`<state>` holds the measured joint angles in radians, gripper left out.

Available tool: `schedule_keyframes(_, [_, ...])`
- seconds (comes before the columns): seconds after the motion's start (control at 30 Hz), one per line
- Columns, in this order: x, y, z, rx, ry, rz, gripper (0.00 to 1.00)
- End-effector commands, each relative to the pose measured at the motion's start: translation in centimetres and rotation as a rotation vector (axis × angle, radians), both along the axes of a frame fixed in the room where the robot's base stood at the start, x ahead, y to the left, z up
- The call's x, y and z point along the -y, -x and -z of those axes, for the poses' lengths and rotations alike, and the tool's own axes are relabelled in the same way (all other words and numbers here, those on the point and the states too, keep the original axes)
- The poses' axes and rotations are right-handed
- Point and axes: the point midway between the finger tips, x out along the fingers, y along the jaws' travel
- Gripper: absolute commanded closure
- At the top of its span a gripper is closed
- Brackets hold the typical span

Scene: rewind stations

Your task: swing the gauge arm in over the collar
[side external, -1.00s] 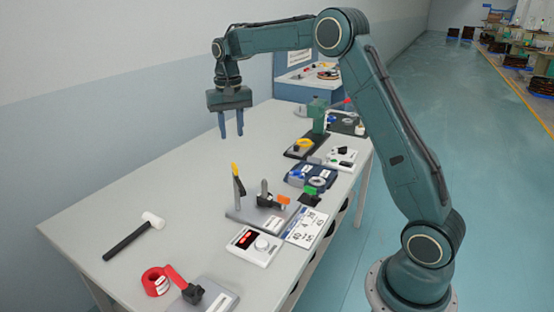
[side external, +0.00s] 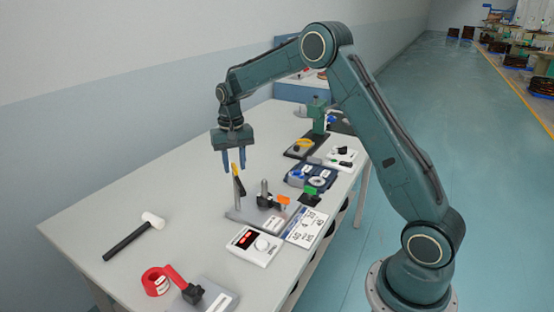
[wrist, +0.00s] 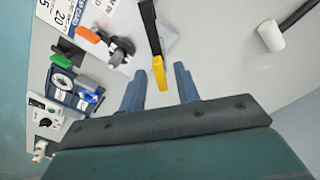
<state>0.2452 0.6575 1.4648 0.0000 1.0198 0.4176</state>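The gauge station is a grey base plate (side external: 243,217) on the table. A black arm with a yellow tip, which looks like the gauge arm (side external: 239,185), stands up at its left end; it also shows in the wrist view (wrist: 149,25). Beside it stands a grey post with a black clamp-like part (side external: 265,200) and an orange tab (side external: 283,200). I cannot tell for sure which part is the collar. My gripper (side external: 235,170) points down, open and empty, fingertips at about the yellow tip's height. In the wrist view the yellow tip (wrist: 159,74) appears between the fingers; contact cannot be told.
A black-handled mallet (side external: 130,238) and a red tape roll (side external: 156,281) lie to the left and front. A white box with a red display (side external: 255,246) and a printed card (side external: 306,228) are in front. A blue tray (side external: 311,178) stands behind right.

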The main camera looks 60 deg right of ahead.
Motion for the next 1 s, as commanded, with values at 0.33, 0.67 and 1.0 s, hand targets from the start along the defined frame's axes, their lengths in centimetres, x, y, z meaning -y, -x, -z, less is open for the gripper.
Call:
schedule_keyframes(0.33, [0.0,-0.01,-0.03,0.0,0.0,0.0,1.0])
schedule_keyframes(0.67, [0.0,-0.03,-0.07,0.001,0.0,-0.005,1.0])
schedule_keyframes(1.0, [0.02,-0.03,-0.11,0.002,0.0,-0.102,1.0])
